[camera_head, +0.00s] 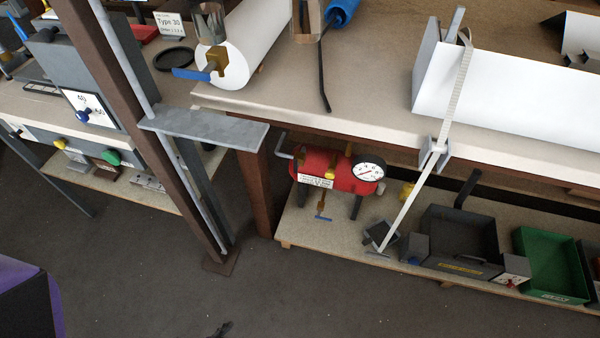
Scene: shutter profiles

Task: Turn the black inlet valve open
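A red tank (322,167) with a round white dial gauge (368,171) stands on the lower shelf under the bench. A yellow knob (330,175) sits on its front, and a small brass valve with a blue handle (322,213) hangs below it. A grey bent pipe (283,147) shows at its left end. I cannot make out a black valve handle on the tank. Another brass valve with a blue lever (192,73) is at the end of a white cylinder on the bench.
A brown post (130,105) and a grey plate (205,127) stand left of the tank. A pale slanted strip (412,205) crosses right of it. A black tray (455,240) and a green tray (552,262) fill the shelf's right. The floor (330,300) in front is mostly clear.

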